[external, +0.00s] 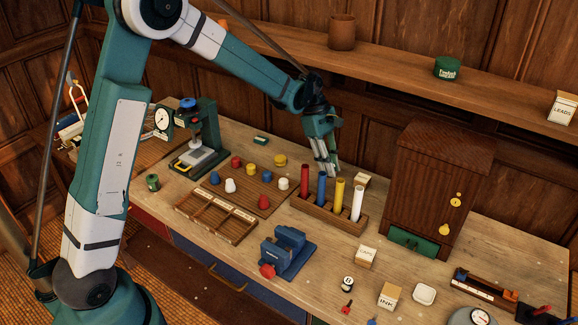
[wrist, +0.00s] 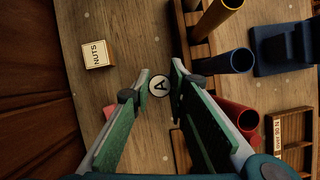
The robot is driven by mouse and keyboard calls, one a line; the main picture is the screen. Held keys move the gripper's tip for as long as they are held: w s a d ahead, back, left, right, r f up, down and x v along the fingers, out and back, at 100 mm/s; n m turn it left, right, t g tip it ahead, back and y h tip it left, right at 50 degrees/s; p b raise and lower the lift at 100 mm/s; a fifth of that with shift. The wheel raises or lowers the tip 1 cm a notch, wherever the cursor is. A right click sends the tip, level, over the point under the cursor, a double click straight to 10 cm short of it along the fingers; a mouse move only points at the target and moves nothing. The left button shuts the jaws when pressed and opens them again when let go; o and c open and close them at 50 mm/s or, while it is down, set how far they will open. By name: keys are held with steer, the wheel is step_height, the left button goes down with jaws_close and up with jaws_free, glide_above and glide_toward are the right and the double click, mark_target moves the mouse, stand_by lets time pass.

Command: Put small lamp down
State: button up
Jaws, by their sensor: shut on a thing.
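My gripper (external: 329,173) points down just behind the wooden tube rack (external: 318,213), low over the bench. In the wrist view its fingertips (wrist: 160,80) stand either side of a small round white-topped piece (wrist: 159,87) with a dark rim, marked A. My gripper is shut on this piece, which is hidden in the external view. I cannot tell from its top whether it is a lamp, or whether its base touches the bench. No other thing looks clearly like a small lamp.
The tubes, such as the blue one (wrist: 235,62), stand tall beside my gripper. A box marked NUTS (wrist: 97,53) stands on the other side, with bare bench between. A brown cabinet (external: 440,185) stands to the right, below a shelf (external: 400,62).

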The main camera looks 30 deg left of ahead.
steer(key=shift+a, duration=0.15)
steer(key=w+a+f+b, duration=0.1)
steer(key=a, duration=0.8)
steer(key=w+a+f+b, duration=0.1)
steer(key=w+a, duration=0.1)
steer(key=a, duration=0.7)
steer(key=w+a+f, duration=0.1)
steer(key=w+a, duration=0.1)
steer(key=a, duration=0.7)
steer(key=shift+w+a+f+b, duration=0.1)
steer(key=shift+a+f+b, duration=0.15)
steer(key=shift+b, duration=0.15)
steer(key=w+a+n+t+p, duration=0.1)
steer(key=w+a+n, duration=0.1)
steer(key=a, duration=0.5)
steer(key=w+a+n+t+p, duration=0.1)
steer(key=w+a+n, duration=0.2)
steer(key=a, duration=0.5)
steer(key=w+a+f+n+t+p, duration=0.1)
steer(key=w+a+n, duration=0.2)
steer(key=a, duration=0.5)
steer(key=shift+w+a+f+y, duration=0.1)
steer(key=shift+w+a+y, duration=0.1)
steer(key=shift+w+y, duration=0.15)
steer(key=shift+f, duration=0.1)
steer(key=shift+f, duration=2.45)
steer(key=shift+f, duration=0.15)
